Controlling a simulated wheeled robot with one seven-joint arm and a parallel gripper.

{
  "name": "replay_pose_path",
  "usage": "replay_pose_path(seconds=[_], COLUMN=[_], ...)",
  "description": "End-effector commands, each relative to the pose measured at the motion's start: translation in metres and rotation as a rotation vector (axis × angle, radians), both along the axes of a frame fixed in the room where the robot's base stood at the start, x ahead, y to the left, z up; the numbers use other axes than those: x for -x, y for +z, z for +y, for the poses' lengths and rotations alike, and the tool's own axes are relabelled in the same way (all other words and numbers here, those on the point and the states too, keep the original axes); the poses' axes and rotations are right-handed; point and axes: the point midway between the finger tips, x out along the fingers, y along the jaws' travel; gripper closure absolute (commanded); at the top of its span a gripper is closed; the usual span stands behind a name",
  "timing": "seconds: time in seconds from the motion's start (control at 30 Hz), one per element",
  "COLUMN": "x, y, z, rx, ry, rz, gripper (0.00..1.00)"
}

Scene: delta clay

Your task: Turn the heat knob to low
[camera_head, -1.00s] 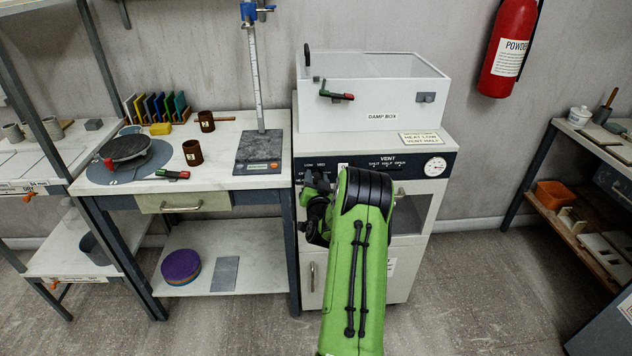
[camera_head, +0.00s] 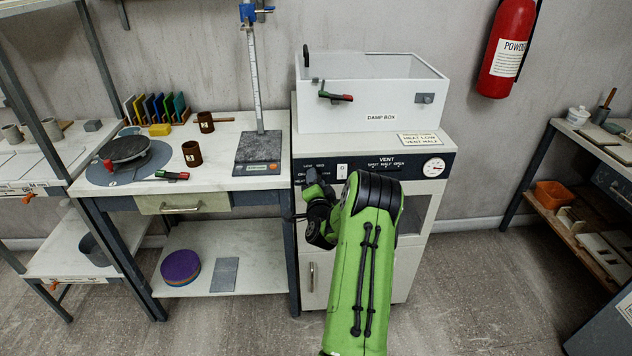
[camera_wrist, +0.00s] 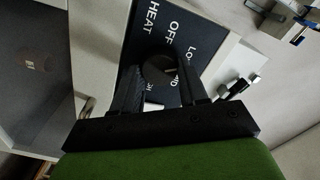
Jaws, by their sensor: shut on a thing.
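The heat knob (camera_wrist: 157,68) is a dark round knob on the dark blue control panel (camera_wrist: 184,32). In the wrist view it sits between my gripper's two black fingers (camera_wrist: 163,78), which are shut on it. The words HEAT, OFF and LOW show on the panel around it; other lettering is partly covered by the fingers. I cannot tell clearly which mark the knob points to. In the head view my gripper (camera_head: 314,180) is at the left part of the panel, below the LOW and MED lettering, and it hides the knob.
The panel is on the white cabinet (camera_head: 419,232) under the damp box (camera_head: 345,115). A white switch (camera_head: 342,171), vent lettering and a dial gauge (camera_head: 433,167) are to the right. A sign reading heat low, vent half (camera_head: 420,139) lies on top. A worktable (camera_head: 229,182) stands at left.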

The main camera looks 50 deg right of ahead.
Motion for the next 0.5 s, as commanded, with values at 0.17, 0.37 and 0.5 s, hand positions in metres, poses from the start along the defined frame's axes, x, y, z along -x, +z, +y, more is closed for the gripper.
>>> replay_pose_path(seconds=[0.17, 0.37, 0.5], x=[0.0007, 0.0008, 0.0008], y=[-0.0003, -0.0004, -0.0005], z=[-0.0005, -0.0005, -0.0006], rx=[-0.009, -0.009, -0.008], ry=[-0.001, -0.001, -0.002], rz=[-0.01, -0.01, -0.009], gripper=[0.88, 0.88, 0.54])
